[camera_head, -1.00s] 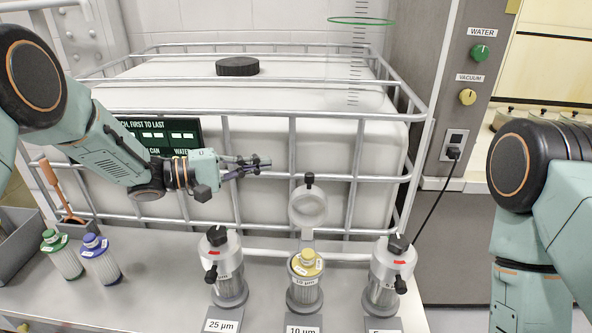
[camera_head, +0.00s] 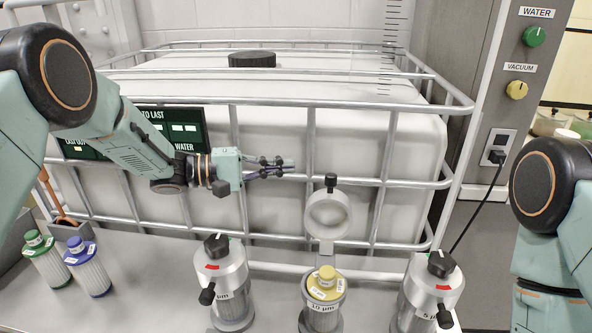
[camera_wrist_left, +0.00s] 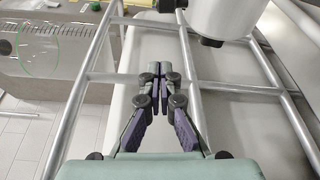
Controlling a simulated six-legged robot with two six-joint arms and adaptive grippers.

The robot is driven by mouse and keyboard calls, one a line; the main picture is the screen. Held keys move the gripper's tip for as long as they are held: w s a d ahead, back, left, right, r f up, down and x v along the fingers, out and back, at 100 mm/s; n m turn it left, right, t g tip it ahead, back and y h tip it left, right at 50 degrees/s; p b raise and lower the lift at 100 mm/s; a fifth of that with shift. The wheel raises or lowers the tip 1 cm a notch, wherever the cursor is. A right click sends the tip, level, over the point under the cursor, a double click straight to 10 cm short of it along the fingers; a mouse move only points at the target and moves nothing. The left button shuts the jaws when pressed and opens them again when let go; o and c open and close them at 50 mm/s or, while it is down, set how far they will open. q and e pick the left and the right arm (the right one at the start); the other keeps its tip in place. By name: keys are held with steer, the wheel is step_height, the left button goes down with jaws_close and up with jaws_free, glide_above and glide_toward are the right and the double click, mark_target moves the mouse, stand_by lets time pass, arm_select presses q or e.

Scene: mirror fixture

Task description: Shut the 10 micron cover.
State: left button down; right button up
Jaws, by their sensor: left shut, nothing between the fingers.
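The 10 micron housing (camera_head: 322,308) stands in the middle of the bench front, with a yellow-topped filter (camera_head: 326,282) seated in it. Its ring-shaped cover (camera_head: 328,214) stands upright, hinged open behind the housing, with a black knob (camera_head: 331,181) at its top. My left gripper (camera_head: 288,167) is shut and empty, to the left of the cover's knob and slightly higher in the picture, apart from it. The closed fingers also show in the left wrist view (camera_wrist_left: 164,72). My right arm is at the right edge; its gripper is out of view.
Closed housings with black knobs stand left (camera_head: 222,280) and right (camera_head: 430,290) of the middle one. A green-topped filter (camera_head: 45,258) and a blue-topped filter (camera_head: 88,265) stand at the left. A caged white tank (camera_head: 270,210) fills the back.

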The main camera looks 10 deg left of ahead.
mark_target(318, 191)
arm_select(q)
steer(key=x, duration=0.8)
steer(key=shift+s+d+b, duration=0.2)
steer(key=shift+s+b, duration=0.1)
steer(key=shift+s, duration=0.1)
steer(key=s, duration=0.3)
steer(key=shift+r, duration=0.25)
arm_select(e)
steer(key=shift+s+f, duration=0.15)
steer(key=shift+f, duration=0.05)
arm_select(q)
steer(key=shift+a, duration=0.25)
arm_select(e)
steer(key=shift+a, duration=0.2)
arm_select(q)
steer(key=shift+d, duration=0.15)
arm_select(e)
steer(key=shift+s+d, duration=0.1)
arm_select(q)
steer(key=shift+s, duration=0.1)
arm_select(e)
steer(key=shift+s, duration=0.15)
